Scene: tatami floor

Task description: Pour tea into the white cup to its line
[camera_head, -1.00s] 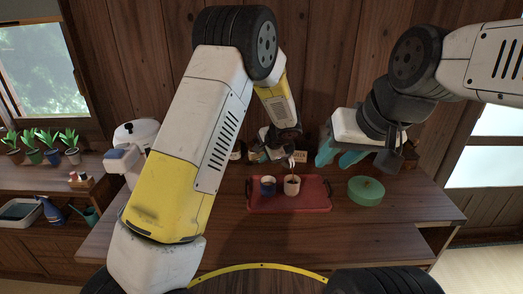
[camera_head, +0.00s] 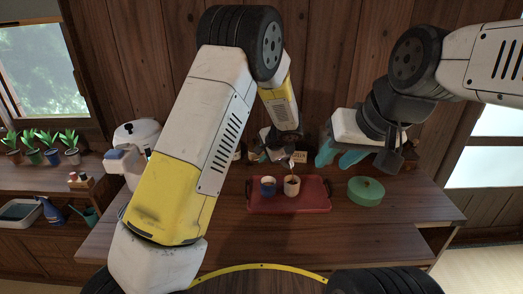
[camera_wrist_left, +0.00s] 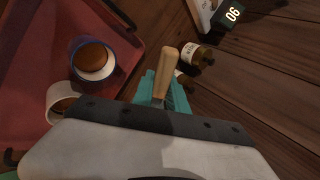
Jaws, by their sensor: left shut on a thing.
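The white cup (camera_head: 291,190) stands upright at the middle of the red tray (camera_head: 316,206), with brown liquid inside. It also shows at the left of the left wrist view (camera_wrist_left: 52,98), partly cut off by my gripper. My left gripper (camera_head: 284,151) is above and behind the cup, its teal fingers (camera_wrist_left: 166,94) shut on a light wooden handle (camera_wrist_left: 164,62). The rest of the held thing is mostly hidden. A thin brownish streak shows just above the cup. The fill line cannot be made out. My right gripper (camera_head: 356,157) hangs apart at the right, teal fingers spread and empty.
A round green container (camera_head: 365,191) sits right of the tray. Small labelled bottles (camera_wrist_left: 197,55) and a dark block marked 06 (camera_wrist_left: 232,14) are behind. The table's front is clear.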

